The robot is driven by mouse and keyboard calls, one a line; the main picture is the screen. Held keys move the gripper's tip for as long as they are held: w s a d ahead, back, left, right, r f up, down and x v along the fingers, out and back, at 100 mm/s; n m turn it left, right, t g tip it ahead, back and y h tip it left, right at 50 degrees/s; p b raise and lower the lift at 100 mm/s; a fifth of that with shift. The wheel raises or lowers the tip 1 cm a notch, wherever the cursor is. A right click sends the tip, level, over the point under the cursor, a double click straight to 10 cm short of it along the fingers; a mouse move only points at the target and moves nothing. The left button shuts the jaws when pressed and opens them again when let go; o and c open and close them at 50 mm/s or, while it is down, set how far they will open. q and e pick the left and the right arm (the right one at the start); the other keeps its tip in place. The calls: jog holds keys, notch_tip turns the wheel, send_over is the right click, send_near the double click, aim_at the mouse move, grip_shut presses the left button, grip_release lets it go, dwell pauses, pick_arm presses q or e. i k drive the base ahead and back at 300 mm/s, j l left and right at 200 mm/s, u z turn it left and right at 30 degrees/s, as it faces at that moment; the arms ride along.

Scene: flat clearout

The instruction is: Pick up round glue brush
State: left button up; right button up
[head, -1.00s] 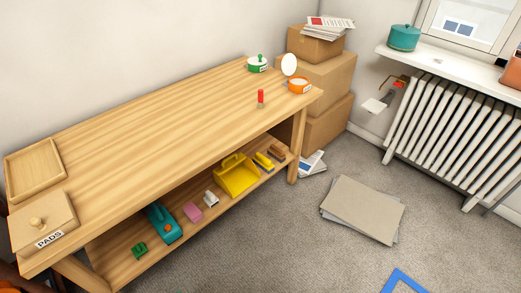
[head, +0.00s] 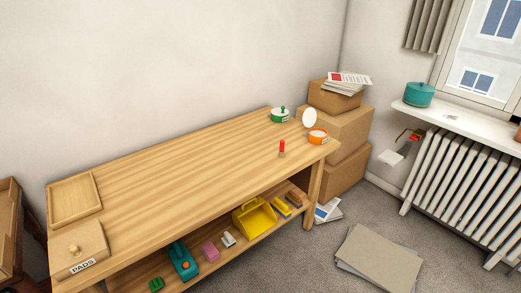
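A small upright object with a red top and a greyish lower end (head: 282,148) stands on the wooden workbench (head: 190,165), near its front edge towards the right end. It looks like the round glue brush, but it is too small to be sure. To its right is an orange-rimmed round pot (head: 317,137) with a label, and a white disc (head: 309,117) stands upright behind it. A green round pot (head: 280,115) with a knob on top is further back. Neither of my grippers is in view.
A wooden tray (head: 74,220) and a box labelled PADS (head: 80,250) occupy the bench's left end. Cardboard boxes (head: 345,130) stand beyond the right end. Flat boards (head: 378,260) lie on the floor. The bench middle is clear.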

aim_at(281, 154)
jog(key=i+l+u, duration=0.25)
jog(key=u, duration=0.15)
jog(key=i+l+u, duration=0.15)
jog(key=l+u, duration=0.25)
jog(key=i+l+u, duration=0.15)
jog(key=l, duration=0.25)
jog(key=i+l+u, duration=0.15)
jog(key=l, duration=0.25)
jog(key=i+l, duration=0.15)
jog(key=l, duration=0.25)
jog(key=i+l, duration=0.1)
jog(key=l, duration=0.3)
jog(key=i+l, duration=0.15)
jog(key=l, duration=0.25)
jog(key=i+l+u, duration=0.1)
jog(key=l, duration=0.3)
jog(key=i+l, duration=0.15)
jog(key=l, duration=0.25)
